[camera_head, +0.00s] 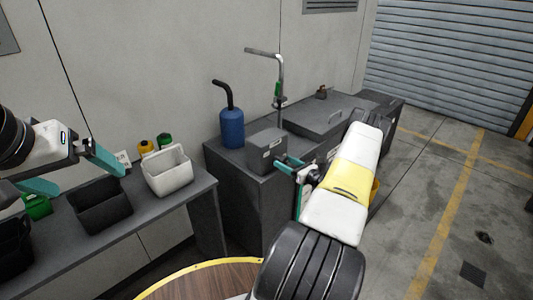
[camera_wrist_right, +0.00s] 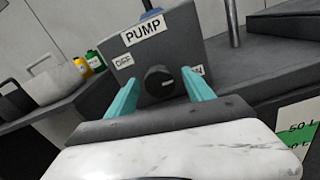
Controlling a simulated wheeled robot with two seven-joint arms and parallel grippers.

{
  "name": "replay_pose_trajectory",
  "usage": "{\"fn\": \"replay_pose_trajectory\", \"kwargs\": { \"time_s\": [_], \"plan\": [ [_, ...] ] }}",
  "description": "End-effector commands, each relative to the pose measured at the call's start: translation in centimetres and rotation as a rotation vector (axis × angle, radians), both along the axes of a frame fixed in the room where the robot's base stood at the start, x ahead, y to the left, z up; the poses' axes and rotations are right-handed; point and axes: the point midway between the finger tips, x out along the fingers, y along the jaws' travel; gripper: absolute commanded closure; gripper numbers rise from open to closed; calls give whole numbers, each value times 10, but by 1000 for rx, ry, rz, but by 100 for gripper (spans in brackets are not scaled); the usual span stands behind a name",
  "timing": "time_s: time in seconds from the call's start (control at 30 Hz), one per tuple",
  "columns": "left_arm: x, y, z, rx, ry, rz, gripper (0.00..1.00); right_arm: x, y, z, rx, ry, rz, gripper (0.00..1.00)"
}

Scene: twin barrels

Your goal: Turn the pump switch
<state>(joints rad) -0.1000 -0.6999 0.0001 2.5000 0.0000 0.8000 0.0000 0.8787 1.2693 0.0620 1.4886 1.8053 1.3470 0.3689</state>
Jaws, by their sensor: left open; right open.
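The grey pump box (camera_head: 265,150) stands on the dark counter near the middle of the head view. In the right wrist view its face (camera_wrist_right: 185,50) carries a PUMP label, an OFF label on the left and a partly hidden ON label on the right. The black round switch knob (camera_wrist_right: 157,83) has a short light mark on its right side. My right gripper (camera_head: 288,165) is open in front of the box. In the wrist view its teal fingers (camera_wrist_right: 160,92) lie either side of the knob; contact is unclear. My left gripper (camera_head: 72,174) is open and empty, above the left bench.
A blue canister (camera_head: 232,128) with a black spout stands behind the box, near a metal pipe (camera_head: 280,75). A white bin (camera_head: 168,170) and a black bin (camera_head: 101,204) stand on the left bench. A round wooden top (camera_head: 205,282) is at the bottom.

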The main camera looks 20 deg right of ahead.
Motion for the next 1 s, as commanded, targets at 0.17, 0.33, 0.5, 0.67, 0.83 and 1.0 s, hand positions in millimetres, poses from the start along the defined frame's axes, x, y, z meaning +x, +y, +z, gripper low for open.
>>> {"fn": "replay_pose_trajectory", "kwargs": {
  "time_s": [0.17,0.33,0.5,0.67,0.83,1.0],
  "plan": [
    [0,0,0,0,0,0,0,7,3,0,0,0,1,39],
    [0,0,0,0,0,0,0,7,3,0,0,0,1,39],
    [0,0,0,0,0,0,0,6,3,0,0,0,1,69],
    [0,0,0,0,0,0,0,6,3,0,0,0,1,100],
    [0,0,0,0,0,0,0,6,3,0,-6,-3,2,100],
    [0,0,0,0,0,0,0,6,3,0,-46,-19,1,100]
  ]
}}
